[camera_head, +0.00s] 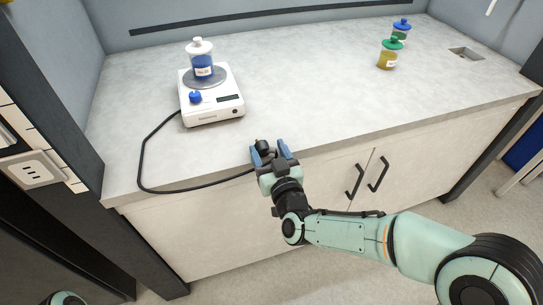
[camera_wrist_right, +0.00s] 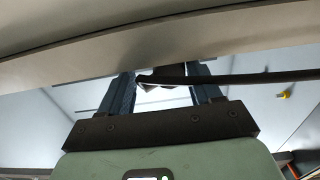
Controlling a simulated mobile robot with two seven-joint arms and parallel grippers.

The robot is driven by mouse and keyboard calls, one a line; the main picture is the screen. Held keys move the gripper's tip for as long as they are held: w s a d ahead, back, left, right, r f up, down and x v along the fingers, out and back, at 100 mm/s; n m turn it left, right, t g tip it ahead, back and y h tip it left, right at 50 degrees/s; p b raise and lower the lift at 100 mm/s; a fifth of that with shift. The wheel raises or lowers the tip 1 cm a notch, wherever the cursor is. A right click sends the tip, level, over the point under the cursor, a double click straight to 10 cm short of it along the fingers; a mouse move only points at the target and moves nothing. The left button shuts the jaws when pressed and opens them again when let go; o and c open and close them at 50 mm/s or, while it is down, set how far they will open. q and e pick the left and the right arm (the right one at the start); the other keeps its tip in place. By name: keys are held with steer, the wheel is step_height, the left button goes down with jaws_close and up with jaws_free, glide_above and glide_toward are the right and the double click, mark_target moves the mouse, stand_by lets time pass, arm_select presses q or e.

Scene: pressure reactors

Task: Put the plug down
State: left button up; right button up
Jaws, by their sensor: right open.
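The black plug (camera_head: 262,146) is at the front edge of the grey counter, at the end of a black cable (camera_head: 150,190). My right gripper (camera_head: 269,152) is open, with its blue fingers on either side of the plug. In the right wrist view, the dark plug (camera_wrist_right: 160,74) shows between the two spread fingers of the gripper (camera_wrist_right: 162,90), with the cable (camera_wrist_right: 250,78) running off to the right. I cannot tell whether the plug rests fully on the counter. My left gripper is not in view.
The cable leads to a white hotplate (camera_head: 215,108) holding a blue-filled bottle (camera_head: 203,67). A wall socket (camera_head: 35,172) is at the left. The counter's middle (camera_head: 310,85) is clear.

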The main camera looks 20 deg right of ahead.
steer(key=shift+r, duration=0.2)
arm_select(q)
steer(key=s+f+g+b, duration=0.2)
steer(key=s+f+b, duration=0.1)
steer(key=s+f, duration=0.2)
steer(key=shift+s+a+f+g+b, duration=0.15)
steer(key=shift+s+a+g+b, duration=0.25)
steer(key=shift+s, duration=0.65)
arm_select(e)
steer(key=s, duration=1.2)
steer(key=shift+d, duration=0.2)
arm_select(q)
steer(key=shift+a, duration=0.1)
arm_select(e)
steer(key=shift+f, duration=0.15)
